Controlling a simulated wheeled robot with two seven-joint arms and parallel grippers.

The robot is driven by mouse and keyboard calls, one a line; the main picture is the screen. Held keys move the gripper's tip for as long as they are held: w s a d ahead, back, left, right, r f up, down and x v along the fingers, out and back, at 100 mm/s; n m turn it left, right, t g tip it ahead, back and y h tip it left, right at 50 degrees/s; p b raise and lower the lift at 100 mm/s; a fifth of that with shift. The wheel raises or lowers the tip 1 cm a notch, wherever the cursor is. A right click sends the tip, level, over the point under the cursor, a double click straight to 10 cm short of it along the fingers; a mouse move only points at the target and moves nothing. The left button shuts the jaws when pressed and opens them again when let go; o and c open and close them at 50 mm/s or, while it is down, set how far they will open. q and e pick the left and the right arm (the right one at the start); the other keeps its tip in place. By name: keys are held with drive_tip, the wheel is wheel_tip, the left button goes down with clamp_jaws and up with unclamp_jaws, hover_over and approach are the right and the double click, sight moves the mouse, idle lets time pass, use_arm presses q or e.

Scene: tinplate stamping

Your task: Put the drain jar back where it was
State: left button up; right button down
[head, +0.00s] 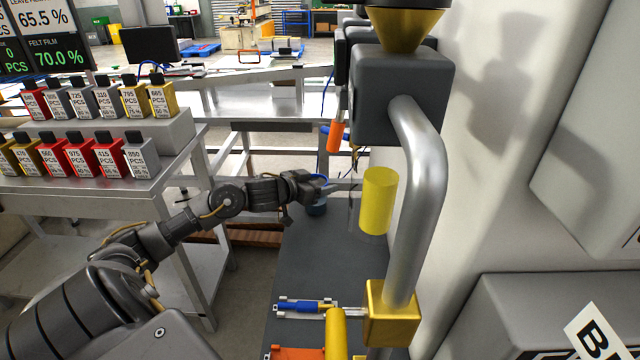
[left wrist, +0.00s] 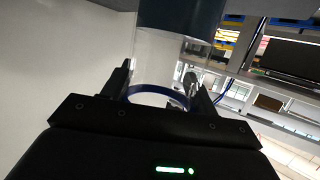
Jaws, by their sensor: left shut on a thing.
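The drain jar shows in the left wrist view as a clear cylinder (left wrist: 160,62) with a blue ring and a dark blue-grey part beyond it. The gripper hides part of the jar in the head view. I cannot tell whether the jar touches the surface. My right gripper is not in view.
A blue-handled tool (head: 308,306) lies on the near part of the dark surface (head: 305,262), whose middle is clear. Labelled tins (head: 108,155) stand on a bench at left.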

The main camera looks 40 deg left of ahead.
use_arm(q)
drive_tip(key=o, duration=1.1)
drive_tip(key=shift+o, duration=0.3)
drive_tip(key=shift+r, duration=0.15)
drive_tip(key=shift+s, duration=0.3)
drive_tip(key=p+v, duration=0.1)
drive_tip(key=v, duration=1)
drive_tip(key=shift+s, duration=0.2)
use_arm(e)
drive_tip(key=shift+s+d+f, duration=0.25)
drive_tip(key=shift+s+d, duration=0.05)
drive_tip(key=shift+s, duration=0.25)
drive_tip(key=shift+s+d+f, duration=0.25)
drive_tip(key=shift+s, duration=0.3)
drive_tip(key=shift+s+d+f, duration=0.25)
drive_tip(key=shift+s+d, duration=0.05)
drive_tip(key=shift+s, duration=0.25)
use_arm(q)
drive_tip(key=shift+a, duration=0.1)
